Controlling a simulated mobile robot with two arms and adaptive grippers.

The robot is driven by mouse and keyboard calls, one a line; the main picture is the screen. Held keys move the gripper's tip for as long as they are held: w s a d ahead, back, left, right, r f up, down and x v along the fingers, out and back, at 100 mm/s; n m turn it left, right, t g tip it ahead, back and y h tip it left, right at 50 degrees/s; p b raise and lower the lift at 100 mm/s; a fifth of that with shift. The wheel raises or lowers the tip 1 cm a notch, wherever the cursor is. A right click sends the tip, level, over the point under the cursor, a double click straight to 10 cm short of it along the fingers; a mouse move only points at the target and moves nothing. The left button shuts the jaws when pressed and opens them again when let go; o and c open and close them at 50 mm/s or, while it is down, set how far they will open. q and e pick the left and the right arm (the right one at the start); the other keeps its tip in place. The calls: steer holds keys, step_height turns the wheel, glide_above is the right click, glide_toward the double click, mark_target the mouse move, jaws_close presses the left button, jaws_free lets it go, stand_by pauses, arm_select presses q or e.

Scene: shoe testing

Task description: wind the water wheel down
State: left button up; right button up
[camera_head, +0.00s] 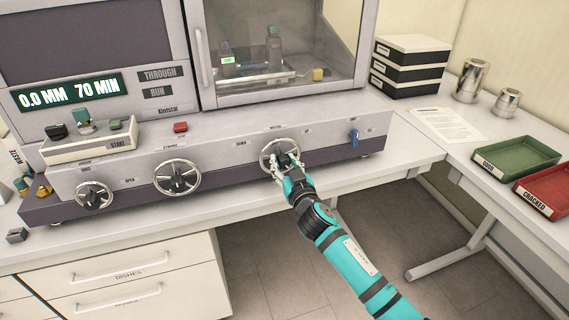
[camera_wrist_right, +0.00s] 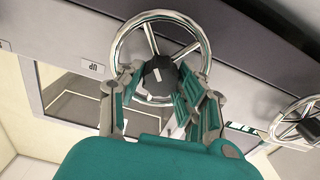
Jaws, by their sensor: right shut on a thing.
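The water wheel (camera_head: 264,153) is the rightmost of three metal spoked handwheels on the front of the grey machine. The small label above it is hard to read; DOWN is marked to its left and UP to its right. My right gripper (camera_head: 286,163) is at this wheel, its fingers shut around the dark central hub. In the right wrist view the wheel's rim (camera_wrist_right: 113,48) surrounds the fingertips, and the gripper (camera_wrist_right: 162,82) has a finger on each side of the hub. The fingers hide part of the lower rim. My left gripper is not in view.
Two other handwheels (camera_head: 177,178) (camera_head: 94,195) sit to the left. A blue switch (camera_head: 354,138) is to the right. The display (camera_head: 68,92) reads 0.0 MM, 70 MIN. A glass-doored chamber (camera_head: 275,45) stands above. Green (camera_head: 517,152) and red trays (camera_head: 548,187) lie on the right bench.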

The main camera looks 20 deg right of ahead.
steer(key=n, duration=0.8)
steer(key=shift+a+n+p, duration=0.1)
steer(key=shift+n+p, duration=0.25)
steer(key=shift+n, duration=0.05)
steer(key=n, duration=0.3)
steer(key=shift+f+n, duration=0.1)
steer(key=shift+n, duration=0.2)
steer(key=shift+f+n+p, duration=0.1)
steer(key=shift+n+p, duration=0.35)
steer(key=shift+n, duration=1.45)
steer(key=o, duration=1.1)
steer(key=shift+o, duration=0.2)
steer(key=shift+s, duration=0.1)
steer(key=s, duration=1.2)
steer(key=shift+n, duration=0.3)
